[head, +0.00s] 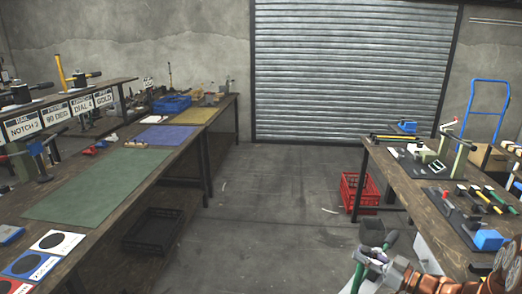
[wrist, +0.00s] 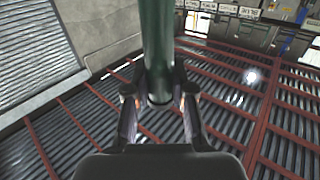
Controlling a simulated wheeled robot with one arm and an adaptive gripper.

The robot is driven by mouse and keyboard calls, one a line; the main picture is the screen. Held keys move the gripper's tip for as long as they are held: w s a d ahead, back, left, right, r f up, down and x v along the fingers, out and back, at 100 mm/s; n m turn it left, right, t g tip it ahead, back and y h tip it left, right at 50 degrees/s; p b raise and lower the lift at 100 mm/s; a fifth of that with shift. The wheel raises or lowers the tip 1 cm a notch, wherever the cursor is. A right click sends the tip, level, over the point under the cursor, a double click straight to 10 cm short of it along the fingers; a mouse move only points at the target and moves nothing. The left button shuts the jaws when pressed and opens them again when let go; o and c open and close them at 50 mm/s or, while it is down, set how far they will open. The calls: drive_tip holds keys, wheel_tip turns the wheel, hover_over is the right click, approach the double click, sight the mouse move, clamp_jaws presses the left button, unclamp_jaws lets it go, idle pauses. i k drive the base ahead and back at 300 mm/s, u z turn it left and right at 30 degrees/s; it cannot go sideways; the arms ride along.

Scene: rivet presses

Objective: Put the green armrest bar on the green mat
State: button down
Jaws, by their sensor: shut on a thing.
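My gripper (head: 376,262) is at the lower right of the head view, shut on the green armrest bar (head: 391,240). In the wrist view the dark green bar (wrist: 156,45) runs up from between the two fingers (wrist: 160,95) to the top edge. The green mat (head: 95,185) lies flat on the long workbench at the left of the head view. Its visible surface is bare. My gripper is well to the right of the mat, across the floor aisle, near the right-hand table.
The left bench (head: 185,160) also holds a blue mat (head: 160,134), a yellow mat (head: 195,116), a blue bin (head: 172,104) and round-marked plates (head: 57,242). The right table (head: 425,205) carries several tools. A red crate (head: 360,192) stands beside it. The aisle floor (head: 270,200) is clear.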

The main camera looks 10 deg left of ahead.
sight(97, 187)
drive_tip(key=i, duration=1.6)
drive_tip(key=u, duration=2.8)
